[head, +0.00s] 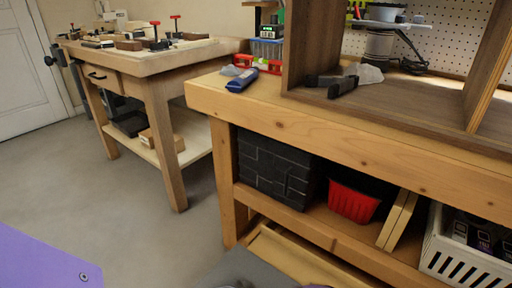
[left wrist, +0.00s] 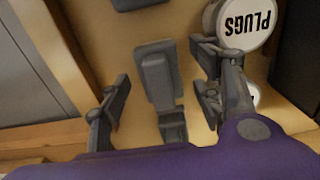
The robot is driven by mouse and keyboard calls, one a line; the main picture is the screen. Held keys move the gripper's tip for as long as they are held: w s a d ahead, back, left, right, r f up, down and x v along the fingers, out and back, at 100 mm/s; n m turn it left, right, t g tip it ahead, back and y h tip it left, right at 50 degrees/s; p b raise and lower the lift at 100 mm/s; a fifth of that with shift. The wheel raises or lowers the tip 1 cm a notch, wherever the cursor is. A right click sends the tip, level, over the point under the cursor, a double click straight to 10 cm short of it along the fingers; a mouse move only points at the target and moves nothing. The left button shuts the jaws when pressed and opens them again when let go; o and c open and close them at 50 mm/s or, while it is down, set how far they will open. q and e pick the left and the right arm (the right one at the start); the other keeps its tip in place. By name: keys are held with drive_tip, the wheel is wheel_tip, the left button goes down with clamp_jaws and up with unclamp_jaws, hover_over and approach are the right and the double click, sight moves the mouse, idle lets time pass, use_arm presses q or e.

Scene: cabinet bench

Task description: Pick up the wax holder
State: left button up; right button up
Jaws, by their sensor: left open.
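In the left wrist view my left gripper (left wrist: 160,88) is open, with one finger on each side of a grey, narrow, stepped object (left wrist: 158,78) on a tan wooden surface. The fingers look apart from it. I cannot tell for sure whether this object is the wax holder. In the head view a dark blue object (head: 242,80) lies near the left end of the wooden bench, and dark pieces (head: 342,86) lie by the upright board. Neither gripper shows clearly in the head view.
White round containers, one marked PLUGS (left wrist: 242,26), stand close to the right finger in the left wrist view. In the head view the bench (head: 300,122) carries an open wooden cabinet (head: 410,100). A red bin (head: 352,201) and a white crate (head: 462,262) sit below.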

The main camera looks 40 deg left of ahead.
use_arm(q)
drive_tip(key=shift+w+f, duration=0.2)
drive_tip(key=shift+f, duration=0.65)
drive_tip(key=shift+f+b, duration=0.1)
drive_tip(key=shift+b, duration=0.2)
drive_tip(key=c, duration=1.4)
drive_tip(key=shift+o, duration=0.2)
drive_tip(key=shift+d, duration=0.1)
drive_tip(key=shift+r+p, duration=0.4)
drive_tip(key=shift+r, duration=0.3)
wheel_tip(320, 180, up, 3)
drive_tip(key=shift+f+p, duration=0.1)
drive_tip(key=shift+p, duration=0.7)
drive_tip(key=s+a+r+p, duration=0.4)
drive_tip(key=s+r+p, duration=0.5)
drive_tip(key=s, duration=0.4)
drive_tip(key=shift+s+a+p, duration=0.15)
drive_tip(key=shift+a+p, duration=0.05)
drive_tip(key=shift+p, duration=0.1)
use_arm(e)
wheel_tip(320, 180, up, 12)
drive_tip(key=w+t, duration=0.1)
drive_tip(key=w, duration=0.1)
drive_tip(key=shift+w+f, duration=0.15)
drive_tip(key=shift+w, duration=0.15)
